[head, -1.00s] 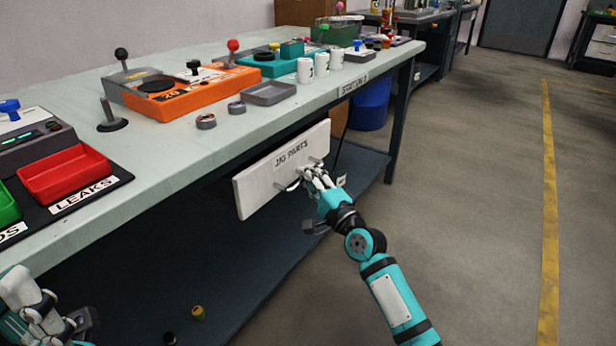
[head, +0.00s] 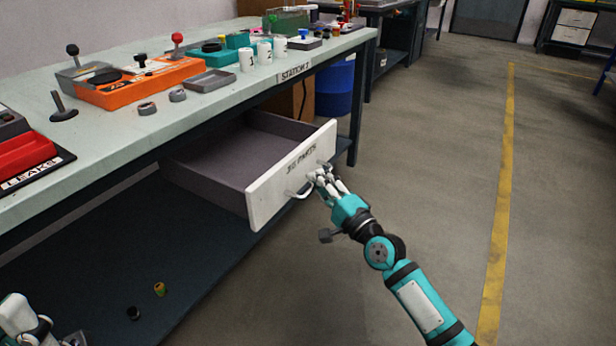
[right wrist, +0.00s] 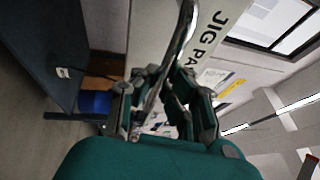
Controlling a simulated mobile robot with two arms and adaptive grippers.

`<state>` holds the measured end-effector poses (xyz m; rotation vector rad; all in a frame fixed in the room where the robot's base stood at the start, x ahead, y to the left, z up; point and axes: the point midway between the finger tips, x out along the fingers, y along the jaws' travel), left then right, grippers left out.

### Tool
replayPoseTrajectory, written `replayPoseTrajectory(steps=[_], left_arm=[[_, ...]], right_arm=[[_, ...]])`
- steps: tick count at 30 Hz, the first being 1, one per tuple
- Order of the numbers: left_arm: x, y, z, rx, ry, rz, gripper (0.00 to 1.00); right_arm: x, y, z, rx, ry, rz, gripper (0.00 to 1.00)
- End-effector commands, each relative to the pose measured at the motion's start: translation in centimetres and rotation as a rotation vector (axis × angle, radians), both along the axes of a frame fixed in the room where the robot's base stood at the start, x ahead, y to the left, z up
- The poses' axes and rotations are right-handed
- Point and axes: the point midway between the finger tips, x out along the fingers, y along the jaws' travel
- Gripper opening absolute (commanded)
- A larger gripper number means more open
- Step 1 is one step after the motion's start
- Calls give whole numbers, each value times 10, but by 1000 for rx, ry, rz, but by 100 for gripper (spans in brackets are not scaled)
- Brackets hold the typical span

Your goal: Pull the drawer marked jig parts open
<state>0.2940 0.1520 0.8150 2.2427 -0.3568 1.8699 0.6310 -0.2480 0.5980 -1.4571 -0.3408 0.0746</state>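The drawer (head: 240,150) marked "JIG PARTS" stands well out from under the bench, with its grey inside showing and no parts seen in it. Its white front panel (head: 270,195) carries the label and a curved metal handle (head: 300,190). My right gripper (head: 318,178) is at the handle, in front of the panel. In the right wrist view the handle (right wrist: 184,25) runs down between the fingers, which are closed about it. My left gripper (head: 25,318) is partly in view at the lower left corner, away from the drawer; its fingertips are unclear.
The bench top (head: 215,105) above holds an orange control box (head: 140,88), a grey tray (head: 212,82), white cups and a red bin. A bench leg (head: 354,140) and a blue barrel (head: 335,90) stand beyond the drawer. The floor to the right is clear.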

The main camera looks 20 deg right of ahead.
Motion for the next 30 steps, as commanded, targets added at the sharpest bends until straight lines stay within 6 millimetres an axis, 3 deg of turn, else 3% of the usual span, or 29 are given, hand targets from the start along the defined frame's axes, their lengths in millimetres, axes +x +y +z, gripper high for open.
replayPoseTrajectory(steps=[14,15,21,30], left_arm=[[-1,1,3,-1,-10,2,33],[-2,1,4,-1,-13,1,33],[-3,1,6,-3,-19,1,33],[0,1,2,-4,-5,2,33]], right_arm=[[-7,-3,-4,2,10,5,0],[-7,-3,-4,2,10,5,8],[-7,-4,-3,0,6,3,34],[-8,-5,-2,-1,3,1,34]])
